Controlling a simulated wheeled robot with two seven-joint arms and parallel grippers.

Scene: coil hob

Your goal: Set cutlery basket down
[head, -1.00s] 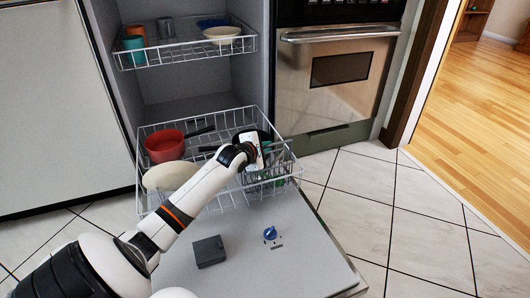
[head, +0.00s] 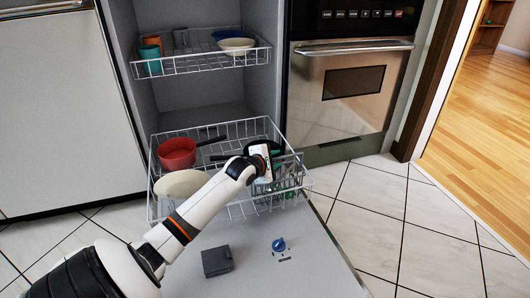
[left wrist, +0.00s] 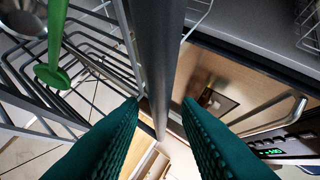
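The cutlery basket (head: 292,172) is a grey slatted holder with green pieces in it, at the right end of the pulled-out lower dishwasher rack (head: 240,212). In the left wrist view its dark slats (left wrist: 60,95) and a green utensil (left wrist: 53,62) show at the left. My left gripper (head: 270,166) is over the basket and hides part of it. In the left wrist view, my two green fingers (left wrist: 160,102) stand apart on either side of a grey bar (left wrist: 157,50), likely the basket's handle, with gaps visible on both sides. My right gripper is not in view.
A red pan (head: 177,154) and a cream oval dish (head: 182,184) are in the lower rack. The upper rack (head: 200,62) holds cups and bowls. The open dishwasher door (head: 310,262) lies below. An oven (head: 352,90) stands to the right, with clear floor before it.

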